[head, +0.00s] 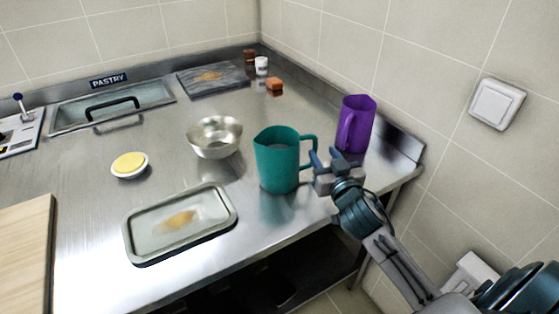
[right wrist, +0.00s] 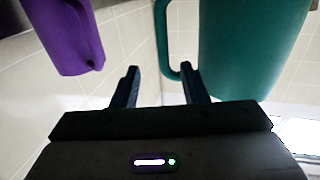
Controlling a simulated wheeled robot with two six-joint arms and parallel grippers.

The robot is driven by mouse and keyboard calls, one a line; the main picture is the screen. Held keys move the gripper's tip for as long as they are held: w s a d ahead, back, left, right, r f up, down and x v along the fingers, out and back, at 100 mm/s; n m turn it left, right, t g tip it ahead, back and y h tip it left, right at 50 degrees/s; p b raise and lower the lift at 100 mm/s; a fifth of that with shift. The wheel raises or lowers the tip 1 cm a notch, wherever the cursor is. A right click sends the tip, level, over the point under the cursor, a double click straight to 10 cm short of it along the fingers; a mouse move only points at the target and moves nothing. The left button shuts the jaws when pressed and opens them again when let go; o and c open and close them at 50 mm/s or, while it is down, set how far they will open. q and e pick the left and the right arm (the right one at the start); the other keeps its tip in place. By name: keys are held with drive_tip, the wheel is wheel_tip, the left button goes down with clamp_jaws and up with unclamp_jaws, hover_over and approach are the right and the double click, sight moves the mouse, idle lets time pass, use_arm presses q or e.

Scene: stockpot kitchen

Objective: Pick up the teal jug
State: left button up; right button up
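The teal jug (head: 278,162) stands upright near the front edge of the steel counter, its handle (head: 311,150) toward the right. My right gripper (head: 325,158) is beside that handle, open, with nothing held. In the right wrist view the teal jug (right wrist: 252,45) fills the upper right, and its handle (right wrist: 161,35) hangs in line with the gap between the open fingers (right wrist: 159,75), closer to the right-hand finger. I cannot tell whether a finger touches the handle. My left gripper is not in view.
A purple jug (head: 358,124) stands just right of my right gripper; it also shows in the right wrist view (right wrist: 68,32). A steel bowl (head: 215,138), a tray (head: 139,244) and a small dish with yellow contents (head: 129,165) lie to the left. The wall is at right.

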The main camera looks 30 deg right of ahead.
sight(316, 145)
drive_tip(key=w, duration=0.2)
drive_tip(key=w+p, duration=0.1)
drive_tip(key=w, duration=0.1)
drive_tip(key=w+p, duration=0.1)
drive_tip(key=w, duration=0.2)
drive_tip(key=shift+d+r, duration=0.3)
drive_tip(key=shift+w, duration=0.25)
drive_tip(key=shift+d+f, duration=0.1)
drive_tip(key=shift+c, duration=0.4)
clamp_jaws()
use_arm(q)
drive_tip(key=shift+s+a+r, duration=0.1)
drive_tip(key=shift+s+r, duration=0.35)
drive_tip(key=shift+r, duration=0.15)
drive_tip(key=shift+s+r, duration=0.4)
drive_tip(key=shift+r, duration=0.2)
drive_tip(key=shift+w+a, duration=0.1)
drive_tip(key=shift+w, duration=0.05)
